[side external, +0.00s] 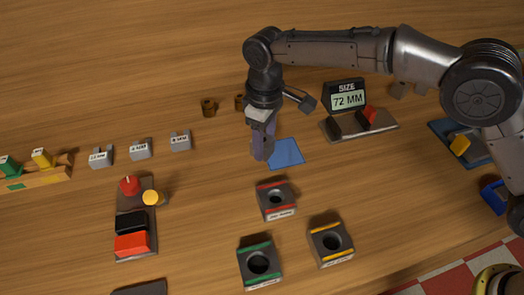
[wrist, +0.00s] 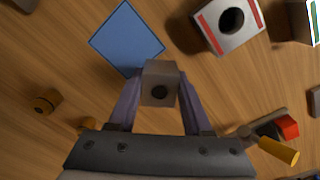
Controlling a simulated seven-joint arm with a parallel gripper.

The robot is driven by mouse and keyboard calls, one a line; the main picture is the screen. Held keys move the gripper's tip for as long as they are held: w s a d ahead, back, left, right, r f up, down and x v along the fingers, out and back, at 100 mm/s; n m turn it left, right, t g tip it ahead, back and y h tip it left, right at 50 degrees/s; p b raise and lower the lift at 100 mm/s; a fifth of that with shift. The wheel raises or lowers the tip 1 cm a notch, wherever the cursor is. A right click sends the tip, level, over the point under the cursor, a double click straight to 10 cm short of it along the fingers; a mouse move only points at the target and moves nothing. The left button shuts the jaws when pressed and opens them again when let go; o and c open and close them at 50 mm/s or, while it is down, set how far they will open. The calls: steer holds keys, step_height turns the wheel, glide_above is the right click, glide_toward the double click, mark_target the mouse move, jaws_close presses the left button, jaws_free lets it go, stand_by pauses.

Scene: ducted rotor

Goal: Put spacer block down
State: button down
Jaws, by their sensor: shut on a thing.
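My gripper (side external: 262,148) points down over the table, just left of a blue square mat (side external: 286,153). In the wrist view my gripper (wrist: 159,95) is shut on a small grey-brown block with a dark round hole, the spacer block (wrist: 160,78). The block lies between both fingers, and its near side shows. The blue mat (wrist: 127,40) lies beyond the block, up and left of it in the wrist view. In the side view the fingers mostly hide the block. I cannot tell its height above the table.
Dark bored blocks with red (side external: 276,200), green (side external: 260,262) and yellow (side external: 330,243) stripes stand in front. A display reading 72 MM (side external: 345,96) stands behind right. Two small brown cylinders (side external: 208,107) sit behind left. Labelled grey blocks (side external: 140,149) stand farther left.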

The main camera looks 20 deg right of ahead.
steer(key=shift+w+a+f, duration=0.2)
steer(key=shift+w+f, duration=0.1)
steer(key=shift+f, duration=1.6)
steer(key=shift+f, duration=0.15)
steer(key=shift+c, duration=1.7)
jaws_free()
step_height(320, 180, up, 12)
steer(key=shift+r, duration=0.15)
steer(key=shift+d+r, duration=0.1)
